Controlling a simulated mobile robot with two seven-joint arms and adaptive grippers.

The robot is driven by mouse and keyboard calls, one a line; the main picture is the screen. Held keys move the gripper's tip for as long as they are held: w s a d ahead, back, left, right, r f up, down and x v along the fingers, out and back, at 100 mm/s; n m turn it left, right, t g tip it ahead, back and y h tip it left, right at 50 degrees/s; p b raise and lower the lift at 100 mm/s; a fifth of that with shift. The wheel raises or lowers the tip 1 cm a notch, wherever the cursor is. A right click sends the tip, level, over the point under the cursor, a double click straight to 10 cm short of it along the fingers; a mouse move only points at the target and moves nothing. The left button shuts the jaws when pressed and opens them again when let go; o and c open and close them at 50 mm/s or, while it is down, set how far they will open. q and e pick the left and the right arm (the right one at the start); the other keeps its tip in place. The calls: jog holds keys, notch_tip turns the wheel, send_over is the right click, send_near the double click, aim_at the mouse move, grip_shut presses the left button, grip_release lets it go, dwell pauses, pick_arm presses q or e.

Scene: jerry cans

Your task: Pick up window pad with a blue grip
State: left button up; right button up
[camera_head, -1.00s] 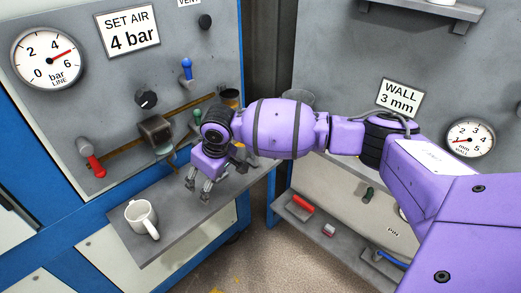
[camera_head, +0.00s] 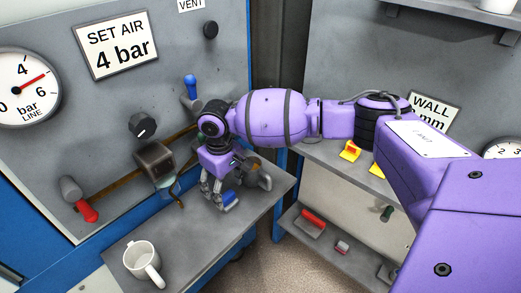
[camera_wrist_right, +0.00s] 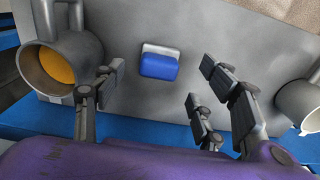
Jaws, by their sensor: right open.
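The window pad with a blue grip (camera_head: 230,199) lies on the grey shelf, just right of my right gripper's fingers in the head view. In the right wrist view the pad (camera_wrist_right: 160,66) shows its blue grip and a pale grey edge, ahead of the fingers and roughly centred between them. My right gripper (camera_head: 217,200) is open and empty, pointing down over the shelf; its spread fingers also show in the right wrist view (camera_wrist_right: 154,88). The pad looks apart from the fingers. My left gripper is out of view.
A white mug (camera_head: 142,262) stands on the shelf (camera_head: 187,232) at left. A lower shelf holds a red-gripped piece (camera_head: 312,220). Yellow pieces (camera_head: 350,151) sit at right.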

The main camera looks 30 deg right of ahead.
aim_at(226, 194)
notch_tip(226, 194, down, 5)
jog(key=shift+w+f, duration=0.1)
jog(key=shift+w, duration=0.05)
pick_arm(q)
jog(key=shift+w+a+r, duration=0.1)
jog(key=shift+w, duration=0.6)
pick_arm(e)
jog(key=shift+c, duration=0.2)
jog(key=shift+r, duration=0.2)
jog(key=c, duration=1.3)
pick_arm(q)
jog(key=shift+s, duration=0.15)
pick_arm(e)
jog(key=shift+c, duration=0.2)
jog(key=shift+r, duration=0.1)
